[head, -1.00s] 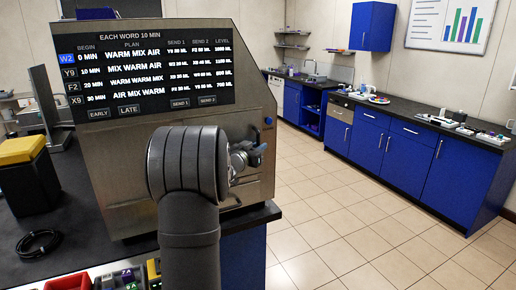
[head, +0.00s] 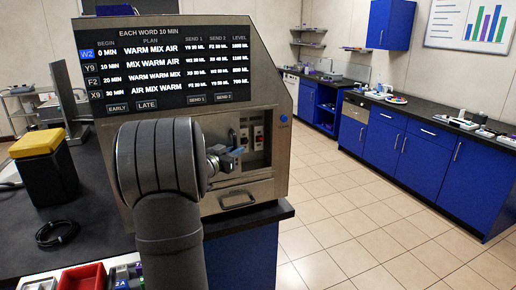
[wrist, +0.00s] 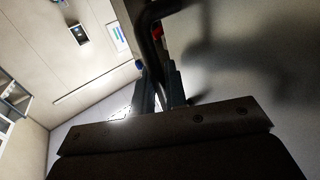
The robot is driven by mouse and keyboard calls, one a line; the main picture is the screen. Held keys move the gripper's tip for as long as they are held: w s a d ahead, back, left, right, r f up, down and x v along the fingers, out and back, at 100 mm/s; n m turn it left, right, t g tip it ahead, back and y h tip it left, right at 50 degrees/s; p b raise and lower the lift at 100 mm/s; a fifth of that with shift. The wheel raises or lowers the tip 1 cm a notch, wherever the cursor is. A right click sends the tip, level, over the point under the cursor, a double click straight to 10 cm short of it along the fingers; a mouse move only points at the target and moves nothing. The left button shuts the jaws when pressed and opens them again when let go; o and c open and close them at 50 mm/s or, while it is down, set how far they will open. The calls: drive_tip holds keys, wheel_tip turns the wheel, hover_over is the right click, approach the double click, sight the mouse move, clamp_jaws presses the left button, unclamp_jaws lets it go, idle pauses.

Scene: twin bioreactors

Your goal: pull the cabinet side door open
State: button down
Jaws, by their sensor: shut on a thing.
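The steel cabinet (head: 262,75) stands on the dark counter with a sloped screen on its front. Its side has an opening with switches (head: 258,136) inside, one of them red. In the wrist view the door (wrist: 265,60) appears as a broad grey surface at the right. Its dark bar handle (wrist: 152,30) runs down between the fingers of my gripper (wrist: 160,88). My gripper (head: 228,157) is shut on the handle beside the opening. In the head view my arm hides much of the door, so its exact angle cannot be told.
A lower pull handle (head: 237,200) sits beneath the opening. A black box with a yellow lid (head: 36,143) and a cable coil (head: 57,233) lie left on the counter. A red bin (head: 82,277) is at the front. Tiled floor (head: 340,215) is clear to the right.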

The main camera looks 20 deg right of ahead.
drive_tip(key=a, duration=1.2)
drive_tip(key=shift+a, duration=0.2)
drive_tip(key=c, duration=1.8)
unclamp_jaws()
drive_tip(key=v, duration=1.7)
drive_tip(key=shift+s+a, duration=0.15)
drive_tip(key=shift+a, duration=0.05)
drive_tip(key=x, duration=1.7)
drive_tip(key=shift+w+d, duration=0.2)
drive_tip(key=shift+d, duration=0.05)
